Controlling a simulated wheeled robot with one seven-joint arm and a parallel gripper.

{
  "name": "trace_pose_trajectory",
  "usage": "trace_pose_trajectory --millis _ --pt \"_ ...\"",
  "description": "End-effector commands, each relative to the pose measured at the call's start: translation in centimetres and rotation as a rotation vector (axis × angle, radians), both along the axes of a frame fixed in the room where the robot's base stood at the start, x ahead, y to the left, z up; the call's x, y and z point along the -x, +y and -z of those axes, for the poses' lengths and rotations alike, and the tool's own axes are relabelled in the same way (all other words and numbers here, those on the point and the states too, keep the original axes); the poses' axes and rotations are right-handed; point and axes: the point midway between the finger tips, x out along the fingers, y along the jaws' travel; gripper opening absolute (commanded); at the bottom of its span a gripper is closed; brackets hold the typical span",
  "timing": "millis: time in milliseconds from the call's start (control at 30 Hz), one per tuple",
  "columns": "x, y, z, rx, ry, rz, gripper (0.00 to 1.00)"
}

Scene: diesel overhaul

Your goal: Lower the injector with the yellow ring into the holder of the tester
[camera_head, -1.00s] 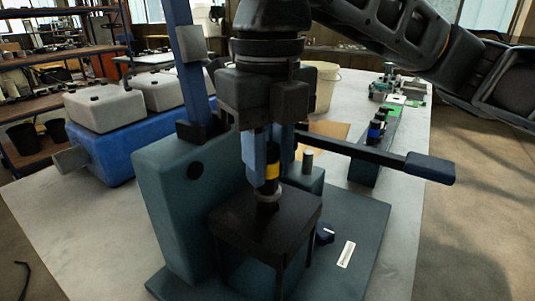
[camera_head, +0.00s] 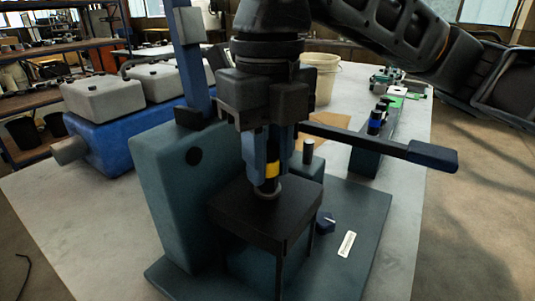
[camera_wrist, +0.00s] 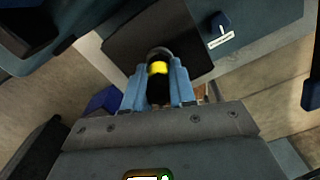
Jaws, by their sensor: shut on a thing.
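The injector with the yellow ring (camera_head: 271,171) is upright between the fingers of my gripper (camera_head: 267,160), which is shut on it. Its yellow ring also shows in the wrist view (camera_wrist: 158,69) between the blue fingers (camera_wrist: 158,92). The tester (camera_head: 165,185) is a teal body on a base plate with a black block as its holder (camera_head: 262,215). The injector's lower collar (camera_head: 268,191) is at the top face of the black block. The tip below the collar is hidden, and the hole itself does not show.
A lever with a blue grip (camera_head: 432,156) reaches out to the right of my gripper. A blue engine block (camera_head: 125,140) stands at left. A rack with other injectors (camera_head: 375,125) and a white bucket (camera_head: 325,78) are behind. The bench (camera_head: 75,220) is clear at front left.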

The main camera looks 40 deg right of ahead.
Motion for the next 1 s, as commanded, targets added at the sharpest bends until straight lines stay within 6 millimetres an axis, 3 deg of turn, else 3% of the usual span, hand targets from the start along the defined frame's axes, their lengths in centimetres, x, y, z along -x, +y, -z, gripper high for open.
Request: trace_pose_trajectory --millis 300,333,600,767,1000 --pt "0.01 0.01 -0.04 -0.001 0.000 0.000 0.00" --pt "0.01 0.01 -0.04 -0.001 0.000 0.000 0.28" --pt "0.01 0.01 -0.03 0.000 0.000 0.000 0.54" --pt "0.01 0.01 -0.02 0.000 0.000 0.000 0.55" --pt "0.02 0.01 0.00 0.000 0.001 0.000 0.76"
